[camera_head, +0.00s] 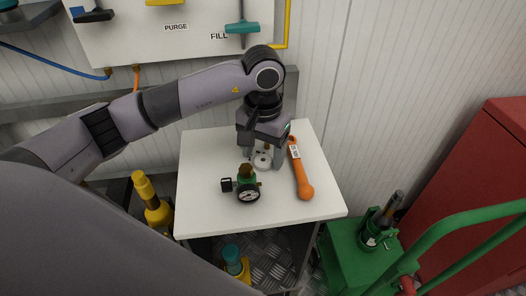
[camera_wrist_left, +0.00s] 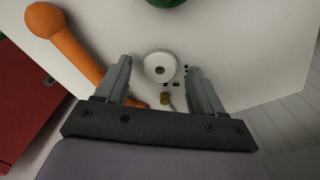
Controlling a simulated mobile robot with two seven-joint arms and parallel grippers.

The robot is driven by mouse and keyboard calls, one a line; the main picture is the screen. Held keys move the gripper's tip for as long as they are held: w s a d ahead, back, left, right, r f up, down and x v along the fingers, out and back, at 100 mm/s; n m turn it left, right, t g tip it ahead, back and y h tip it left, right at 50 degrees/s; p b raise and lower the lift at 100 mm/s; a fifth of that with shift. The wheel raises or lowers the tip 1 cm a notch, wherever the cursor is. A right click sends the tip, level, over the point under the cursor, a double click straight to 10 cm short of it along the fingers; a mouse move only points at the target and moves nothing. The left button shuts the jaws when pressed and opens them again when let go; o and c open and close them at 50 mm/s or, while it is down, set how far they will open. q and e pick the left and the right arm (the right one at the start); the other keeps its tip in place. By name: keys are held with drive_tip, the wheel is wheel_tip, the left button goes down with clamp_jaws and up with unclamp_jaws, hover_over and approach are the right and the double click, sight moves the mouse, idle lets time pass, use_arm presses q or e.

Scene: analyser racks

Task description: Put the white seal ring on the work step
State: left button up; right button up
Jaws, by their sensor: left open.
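The white seal ring (camera_head: 262,161) lies on the white-topped work step (camera_head: 205,205). In the left wrist view the seal ring (camera_wrist_left: 160,67) is a thick white disc with a hole, just ahead of and between the fingertips. My left gripper (camera_head: 264,160) points down over the step with its fingers apart around the ring. In the wrist view the left gripper (camera_wrist_left: 160,68) is open, with nothing between its pads touching them. My right gripper is not in view.
An orange-handled tool (camera_head: 301,175) lies right of the gripper. A green regulator with a gauge (camera_head: 248,192) stands in front of it. A small brass piece (camera_wrist_left: 165,98) and dark bits lie near the ring. The step's left part is clear.

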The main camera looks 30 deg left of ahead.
use_arm(q)
wheel_tip(320, 180, up, 12)
drive_tip(key=shift+f, duration=0.25)
idle(0.5)
